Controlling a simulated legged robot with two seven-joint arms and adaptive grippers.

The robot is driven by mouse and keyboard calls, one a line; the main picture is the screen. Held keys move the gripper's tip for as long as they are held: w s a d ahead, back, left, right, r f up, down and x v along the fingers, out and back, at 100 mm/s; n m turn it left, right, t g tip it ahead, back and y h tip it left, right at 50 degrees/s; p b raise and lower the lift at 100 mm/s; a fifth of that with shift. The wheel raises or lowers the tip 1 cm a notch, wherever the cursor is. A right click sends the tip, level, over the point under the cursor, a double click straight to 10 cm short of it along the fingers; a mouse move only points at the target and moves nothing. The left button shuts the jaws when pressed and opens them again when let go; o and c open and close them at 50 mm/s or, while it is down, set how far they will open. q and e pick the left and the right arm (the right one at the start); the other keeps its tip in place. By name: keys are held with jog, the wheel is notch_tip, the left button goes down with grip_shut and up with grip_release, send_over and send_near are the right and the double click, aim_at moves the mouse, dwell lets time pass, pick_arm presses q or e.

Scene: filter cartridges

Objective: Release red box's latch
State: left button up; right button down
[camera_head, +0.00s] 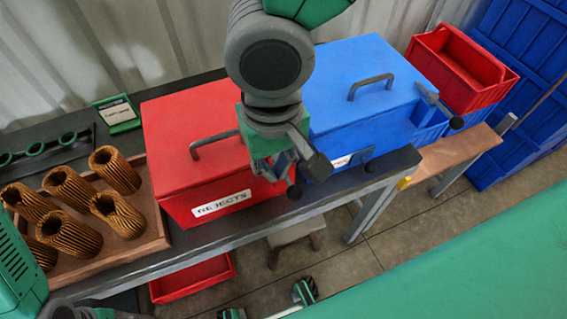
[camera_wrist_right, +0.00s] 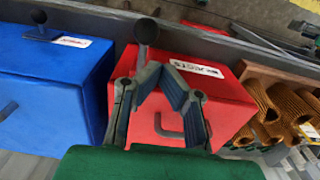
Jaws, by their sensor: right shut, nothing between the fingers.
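The red box (camera_head: 185,130) stands on the dark bench with its lid down, a grey handle (camera_head: 205,143) on top and a REJECTS label (camera_head: 221,204) on its front. It also shows in the wrist view (camera_wrist_right: 232,98). Its latch lever ends in a dark ball knob (camera_head: 293,193), which also shows in the wrist view (camera_wrist_right: 146,31). My right gripper (camera_head: 290,168) is shut and empty, at the box's front right corner beside the latch. In the wrist view its fingers (camera_wrist_right: 160,80) hide the latch's base; contact cannot be told. My left gripper is not in view.
A blue box (camera_head: 360,75) with its own latch (camera_head: 366,157) stands close to the right. A tray (camera_head: 155,228) of several brown filter cartridges (camera_head: 117,172) is on the left. Red and blue crates (camera_head: 460,75) stand at the far right. A red bin (camera_head: 195,278) is below the bench.

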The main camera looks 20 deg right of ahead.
aim_at(286, 178)
jog(key=shift+f, duration=0.15)
jog(key=shift+f+b, duration=1.15)
jog(key=shift+f, duration=0.3)
jog(key=shift+f, duration=0.1)
jog(key=shift+r+p, duration=0.25)
jog(key=shift+p, duration=0.1)
jog(key=shift+d, duration=0.1)
dwell(0.4)
jog(key=shift+s+d, duration=0.25)
jog(key=shift+d, duration=1.1)
